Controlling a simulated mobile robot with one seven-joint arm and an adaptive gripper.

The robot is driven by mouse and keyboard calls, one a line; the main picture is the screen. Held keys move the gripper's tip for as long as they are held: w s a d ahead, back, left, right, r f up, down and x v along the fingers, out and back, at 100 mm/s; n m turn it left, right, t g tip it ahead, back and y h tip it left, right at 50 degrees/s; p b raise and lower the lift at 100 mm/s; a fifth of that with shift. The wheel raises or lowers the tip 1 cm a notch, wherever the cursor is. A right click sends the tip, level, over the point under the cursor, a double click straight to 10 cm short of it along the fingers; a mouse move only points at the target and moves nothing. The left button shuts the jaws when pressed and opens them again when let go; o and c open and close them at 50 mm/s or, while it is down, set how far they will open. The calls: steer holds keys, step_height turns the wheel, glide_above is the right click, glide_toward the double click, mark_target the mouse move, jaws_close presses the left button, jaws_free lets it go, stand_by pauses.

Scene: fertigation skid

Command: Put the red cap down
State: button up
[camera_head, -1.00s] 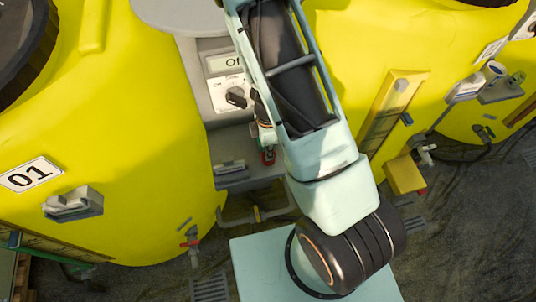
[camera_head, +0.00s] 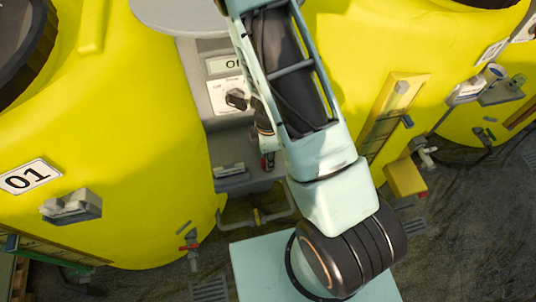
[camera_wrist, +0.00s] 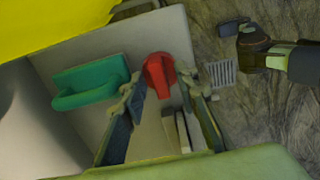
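The red cap (camera_wrist: 158,70) sits between the two fingertips of my gripper (camera_wrist: 160,84) in the wrist view. Its sides appear to meet both tips, so my gripper looks shut on it. A small red part of the cap (camera_head: 268,163) shows in the head view, over the grey ledge (camera_head: 233,184) under the control panel. My arm and fingers hide most of it there. The cap is over or against the pale grey surface in the wrist view. I cannot tell whether it touches that surface.
A green handle-like part (camera_wrist: 90,84) is on the pale surface left of the cap. Pale upright pieces (camera_wrist: 184,132) are near the right finger. Yellow tanks (camera_head: 120,130) flank the panel (camera_head: 230,96). A floor grate (camera_wrist: 222,73) lies beyond.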

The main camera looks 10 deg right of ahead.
step_height(320, 180, up, 12)
steer(key=p, duration=0.2)
stand_by(0.8)
